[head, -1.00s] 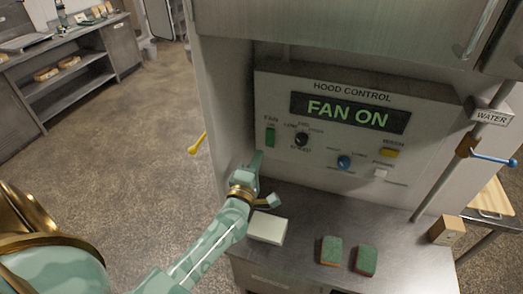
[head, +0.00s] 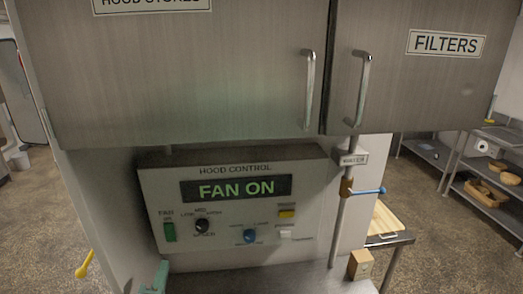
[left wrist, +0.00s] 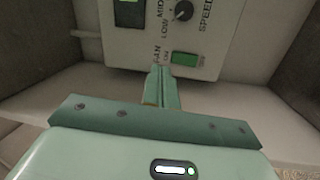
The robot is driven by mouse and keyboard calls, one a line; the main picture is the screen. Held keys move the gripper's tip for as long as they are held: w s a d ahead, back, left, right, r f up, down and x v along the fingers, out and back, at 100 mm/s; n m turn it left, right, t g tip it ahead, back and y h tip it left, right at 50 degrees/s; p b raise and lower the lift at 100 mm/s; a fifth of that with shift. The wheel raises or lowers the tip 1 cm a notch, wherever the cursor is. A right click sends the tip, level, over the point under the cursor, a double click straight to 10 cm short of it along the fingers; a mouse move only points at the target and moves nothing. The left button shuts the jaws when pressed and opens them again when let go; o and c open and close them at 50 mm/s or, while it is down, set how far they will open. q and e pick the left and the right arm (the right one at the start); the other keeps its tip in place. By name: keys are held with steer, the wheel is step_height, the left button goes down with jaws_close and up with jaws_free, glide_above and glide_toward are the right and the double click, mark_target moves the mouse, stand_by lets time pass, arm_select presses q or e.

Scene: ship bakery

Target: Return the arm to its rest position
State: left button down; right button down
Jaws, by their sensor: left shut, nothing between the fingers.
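My left gripper (head: 154,278) shows at the bottom of the head view, below the left end of the hood control panel (head: 150,195). The panel's display (head: 236,190) reads FAN ON. The green fan switch (head: 170,232) is on the panel's left side and also shows in the left wrist view (left wrist: 185,59), apart from the fingertips. My right gripper is not in view.
Steel cabinets (head: 215,75) with handles hang above the panel. A vertical pipe (head: 346,215) with a blue lever (head: 369,191) stands right of it. A wooden block (head: 360,264) sits on the counter. A yellow handle (head: 85,264) sticks out at the left. Shelves (head: 480,190) stand far right.

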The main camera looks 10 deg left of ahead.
arm_select(q)
steer(key=s+d+f+m+g+h, duration=0.4)
steer(key=s+d+m+g+h, duration=0.4)
steer(key=m, duration=1.1)
steer(key=s+a+m+g+y, duration=0.4)
steer(key=s+a+m+y, duration=0.2)
steer(key=s+a+y, duration=0.45)
steer(key=s+d+f+g+h+b, duration=0.25)
steer(key=f+b, duration=0.35)
steer(key=f, duration=1.3)
steer(key=s+d+f+g+h+b, duration=0.1)
steer(key=d+f+b, duration=0.35)
steer(key=f, duration=1.35)
steer(key=s+f+n+g+b, duration=0.1)
steer(key=s+f+b, duration=0.3)
steer(key=s+f, duration=0.3)
steer(key=s+a+f+n+g+h+b, duration=0.1)
steer(key=s+f+b, duration=0.4)
steer(key=f, duration=0.8)
steer(key=s+a+f+n+g+b, duration=0.1)
steer(key=s+f+b, duration=0.4)
steer(key=s+f, duration=0.4)
steer(key=shift+f+h, duration=0.4)
steer(key=shift+f, duration=0.3)
